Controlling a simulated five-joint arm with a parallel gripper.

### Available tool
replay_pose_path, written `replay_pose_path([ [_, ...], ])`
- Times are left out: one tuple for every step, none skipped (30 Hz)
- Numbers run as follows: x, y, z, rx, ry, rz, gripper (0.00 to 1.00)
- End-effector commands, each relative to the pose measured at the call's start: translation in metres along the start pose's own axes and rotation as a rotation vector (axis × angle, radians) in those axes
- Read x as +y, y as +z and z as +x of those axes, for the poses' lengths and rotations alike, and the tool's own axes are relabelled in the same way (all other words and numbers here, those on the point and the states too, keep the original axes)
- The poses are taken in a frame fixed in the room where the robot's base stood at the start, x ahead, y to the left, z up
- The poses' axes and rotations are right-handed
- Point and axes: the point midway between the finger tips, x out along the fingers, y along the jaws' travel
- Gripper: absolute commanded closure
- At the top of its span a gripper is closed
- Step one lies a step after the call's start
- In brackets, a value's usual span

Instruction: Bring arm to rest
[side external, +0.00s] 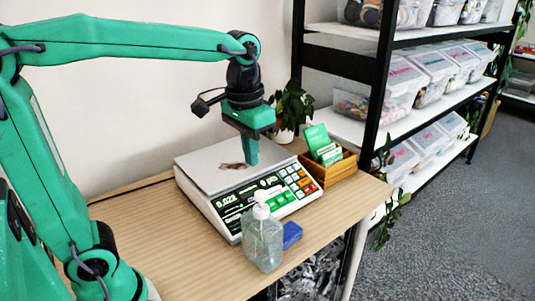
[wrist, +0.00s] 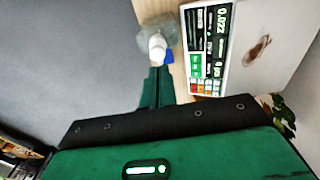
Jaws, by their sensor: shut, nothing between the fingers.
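My green arm reaches in from the left in the side external view. My gripper (side external: 252,161) points down over the front part of the white scale (side external: 205,162), near its keypad. Its fingers are shut with nothing between them. Whether the tips touch the scale cannot be told. In the wrist view my gripper (wrist: 160,72) shows as closed green fingers pointing toward the pump bottle (wrist: 157,42). The scale (wrist: 262,22) lies to their right there, with a lit display and a small brown patch on its plate.
The clear pump bottle (side external: 262,243) and a blue block (side external: 291,235) stand at the wooden table's (side external: 140,228) front. A wooden box of green cards (side external: 335,168) and a potted plant (side external: 290,105) are right of the scale. Shelves with bins (side external: 415,75) stand beyond.

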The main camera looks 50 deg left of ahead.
Motion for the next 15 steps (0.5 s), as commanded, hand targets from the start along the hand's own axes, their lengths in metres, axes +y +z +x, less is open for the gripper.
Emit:
replay_pose_path([
  [-0.003,0.007,-0.001,0.023,0.002,-0.001,1.0],
  [-0.004,0.011,-0.001,0.036,0.003,-0.001,1.0],
  [-0.006,0.016,-0.001,0.056,0.004,-0.001,1.0],
  [-0.008,0.02,-0.001,0.072,0.005,-0.001,1.0],
  [-0.009,0.024,0.0,0.087,0.006,-0.001,1.0],
  [-0.012,0.03,0.0,0.108,0.006,-0.001,1.0],
  [-0.013,0.034,0.001,0.124,0.007,-0.002,1.0],
  [-0.014,0.038,0.002,0.14,0.007,-0.001,1.0],
  [-0.016,0.044,0.003,0.162,0.008,-0.001,1.0],
  [-0.018,0.048,0.004,0.177,0.008,0.0,1.0],
  [-0.019,0.052,0.005,0.193,0.008,0.0,1.0],
  [-0.021,0.057,0.006,0.214,0.007,-0.001,1.0],
  [-0.022,0.061,0.008,0.231,0.007,-0.001,1.0],
  [-0.023,0.065,0.009,0.246,0.007,-0.001,1.0],
  [-0.025,0.07,0.011,0.268,0.006,-0.001,1.0],
])
